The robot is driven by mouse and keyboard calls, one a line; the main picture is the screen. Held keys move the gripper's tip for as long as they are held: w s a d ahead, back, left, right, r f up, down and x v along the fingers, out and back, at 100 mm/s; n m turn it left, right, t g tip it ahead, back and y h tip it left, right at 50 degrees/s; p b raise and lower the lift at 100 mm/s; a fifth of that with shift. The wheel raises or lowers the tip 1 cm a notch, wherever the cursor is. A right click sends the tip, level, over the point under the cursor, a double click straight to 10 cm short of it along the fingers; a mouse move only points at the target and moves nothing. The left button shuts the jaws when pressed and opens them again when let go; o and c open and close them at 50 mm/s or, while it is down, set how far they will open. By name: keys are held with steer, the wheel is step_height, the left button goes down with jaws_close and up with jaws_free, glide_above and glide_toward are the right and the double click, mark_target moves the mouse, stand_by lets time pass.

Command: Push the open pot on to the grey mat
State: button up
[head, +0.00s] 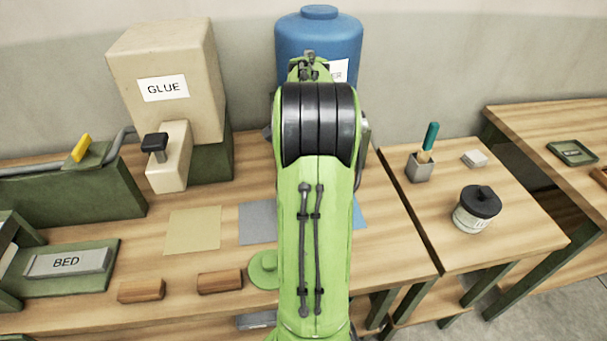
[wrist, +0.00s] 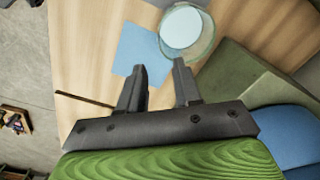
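The open pot (wrist: 181,28) shows in the wrist view as a round, glassy vessel with a greenish rim and pale contents. It stands beside or partly over the blue mat (wrist: 138,50); I cannot tell which. In the head view my arm hides the pot. The grey mat (head: 258,222) lies flat between the tan mat and my arm, its right part hidden. My gripper (wrist: 158,75) is open and empty, with a gap between its fingers. The right fingertip is close to the pot's near edge; contact is unclear.
The glue dispenser (head: 170,85) and blue tank (head: 318,35) stand at the back. A tan mat (head: 193,230), wooden blocks (head: 220,282) and a green knobbed disc (head: 264,268) lie on the table. A black-lidded jar (head: 474,212) stands on the right side table.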

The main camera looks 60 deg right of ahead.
step_height(320, 180, down, 15)
steer(key=b, duration=0.3)
steer(key=shift+w, duration=0.15)
steer(key=shift+c, duration=0.4)
jaws_close()
